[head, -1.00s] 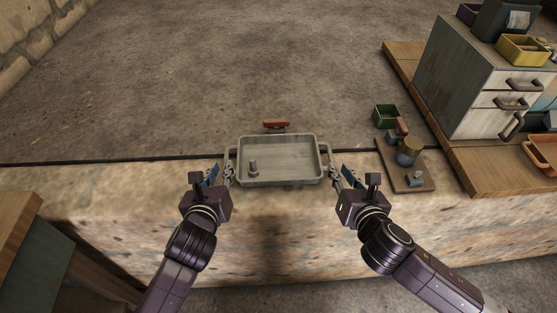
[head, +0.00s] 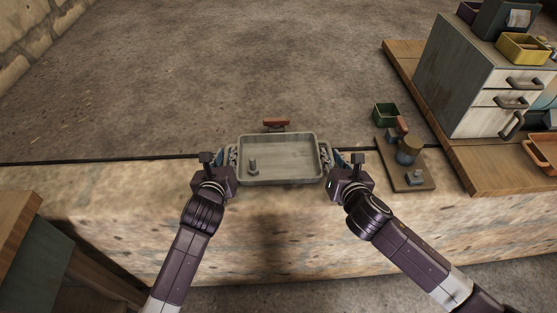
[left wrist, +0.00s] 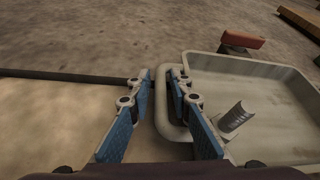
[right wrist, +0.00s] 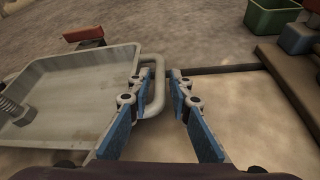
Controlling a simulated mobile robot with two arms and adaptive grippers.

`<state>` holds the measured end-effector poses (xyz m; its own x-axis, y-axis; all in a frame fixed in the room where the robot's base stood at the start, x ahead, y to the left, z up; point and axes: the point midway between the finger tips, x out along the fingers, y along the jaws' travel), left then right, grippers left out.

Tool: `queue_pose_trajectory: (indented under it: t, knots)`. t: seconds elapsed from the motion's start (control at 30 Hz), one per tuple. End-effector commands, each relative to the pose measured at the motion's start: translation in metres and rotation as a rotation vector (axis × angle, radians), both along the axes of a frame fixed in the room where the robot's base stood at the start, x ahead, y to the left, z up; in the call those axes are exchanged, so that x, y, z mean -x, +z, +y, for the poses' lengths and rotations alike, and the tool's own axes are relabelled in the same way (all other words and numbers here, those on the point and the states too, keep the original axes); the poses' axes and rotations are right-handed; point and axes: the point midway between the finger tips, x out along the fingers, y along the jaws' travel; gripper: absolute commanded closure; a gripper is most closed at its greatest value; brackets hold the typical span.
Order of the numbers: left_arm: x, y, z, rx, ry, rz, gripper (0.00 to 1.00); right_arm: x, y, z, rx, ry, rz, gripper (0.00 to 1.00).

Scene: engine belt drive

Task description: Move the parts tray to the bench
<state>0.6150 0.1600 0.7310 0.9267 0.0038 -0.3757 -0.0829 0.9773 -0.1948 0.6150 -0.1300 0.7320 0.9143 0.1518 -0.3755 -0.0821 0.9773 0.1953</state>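The parts tray (head: 300,176) is a grey, shallow rectangular tray with a loop handle on each side, sitting level on the stone ledge. A bolt-like metal part (head: 253,166) stands in it at the left. My left gripper (head: 226,156) is at the left handle; in the left wrist view its blue-padded fingers are apart, with the handle bar (left wrist: 160,108) between them. My right gripper (head: 333,156) is at the right handle; in the right wrist view its fingers are apart on either side of that handle bar (right wrist: 160,88). The handles are partly hidden in the head view.
A red-brown block (head: 276,123) lies just behind the tray. To the right are a green bin (head: 385,114), a small board (head: 418,183) with parts, and a drawer cabinet (head: 470,75) on a wooden top (head: 480,185). A wooden surface (head: 16,215) is at the left edge.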

Motion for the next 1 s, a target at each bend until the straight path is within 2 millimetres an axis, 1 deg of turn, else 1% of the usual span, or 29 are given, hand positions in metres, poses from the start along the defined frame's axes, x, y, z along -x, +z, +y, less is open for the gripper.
queue_pose_trajectory:
  t: [0.07,0.23,0.77,1.0]
  knots:
    - [0.0,0.0,0.0,0.0,0.0,0.0,0.81,0.0,0.0,0.0,0.0,0.0,0.0,0.81]
    - [0.0,0.0,0.0,0.0,0.0,0.0,1.0,0.0,0.0,0.0,0.0,0.0,0.0,1.0]
    - [0.0,0.003,0.0,0.0,-0.001,-0.002,1.0,0.0,0.003,0.0,0.0,0.0,-0.002,1.0]
    - [0.0,0.017,0.0,0.0,0.0,-0.002,1.0,0.0,0.017,0.0,0.0,0.0,-0.002,1.0]
